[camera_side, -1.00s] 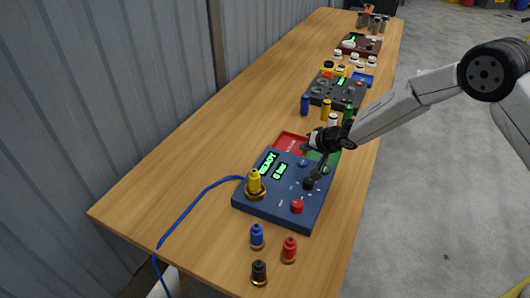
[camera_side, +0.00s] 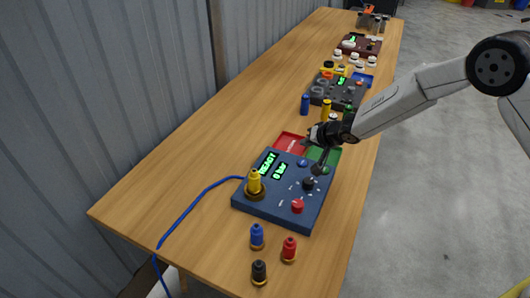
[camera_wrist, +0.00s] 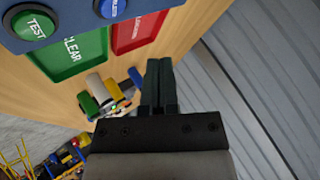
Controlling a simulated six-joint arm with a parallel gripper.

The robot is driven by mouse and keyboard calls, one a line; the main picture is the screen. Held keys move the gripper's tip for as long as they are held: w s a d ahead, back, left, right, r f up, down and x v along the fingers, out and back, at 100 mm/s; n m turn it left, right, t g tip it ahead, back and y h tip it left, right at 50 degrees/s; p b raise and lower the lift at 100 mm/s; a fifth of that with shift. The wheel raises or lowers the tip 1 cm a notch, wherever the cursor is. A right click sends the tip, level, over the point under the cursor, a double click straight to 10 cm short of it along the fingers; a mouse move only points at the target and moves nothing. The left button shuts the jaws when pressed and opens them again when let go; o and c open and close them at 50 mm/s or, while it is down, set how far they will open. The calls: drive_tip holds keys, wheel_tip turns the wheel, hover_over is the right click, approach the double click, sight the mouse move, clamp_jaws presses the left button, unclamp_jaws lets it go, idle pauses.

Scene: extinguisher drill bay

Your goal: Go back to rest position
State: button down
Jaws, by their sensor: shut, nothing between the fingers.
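My gripper (camera_side: 318,162) hangs in the air over the far right part of the blue test panel in the side view. In the wrist view its dark fingers (camera_wrist: 160,85) are together with nothing between them. The blue test panel (camera_side: 272,205) sits on the wooden table (camera_side: 180,165), its display reading READY and 0 bar. A yellow extinguisher (camera_side: 255,180) stands upright on the panel's left part. The wrist view shows the panel's green TEST button (camera_wrist: 34,25) and a blue button (camera_wrist: 110,8).
A red tray (camera_side: 290,143) and a green tray (camera_side: 331,154) lie behind the panel. Blue (camera_side: 257,236), red (camera_side: 289,250) and black (camera_side: 259,272) extinguishers stand in front. More cylinders and a dark panel (camera_side: 345,92) stand farther back. A blue hose (camera_side: 200,198) runs leftward.

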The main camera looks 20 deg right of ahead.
drive_tip(key=s+d+r+n+g+h, duration=0.1)
drive_tip(key=s+d+r+h, duration=0.1)
drive_tip(key=s+d+r, duration=0.4)
drive_tip(key=s+d+r+n+g+h, duration=0.15)
drive_tip(key=s+d, duration=0.25)
drive_tip(key=s, duration=0.4)
drive_tip(key=s+d+r+n+g, duration=0.1)
drive_tip(key=s, duration=0.8)
drive_tip(key=s+d+r+n+g, duration=0.1)
drive_tip(key=s+d+g, duration=0.1)
drive_tip(key=s, duration=0.8)
drive_tip(key=shift+r, duration=0.15)
drive_tip(key=shift+w+g, duration=0.1)
drive_tip(key=shift+g, duration=0.15)
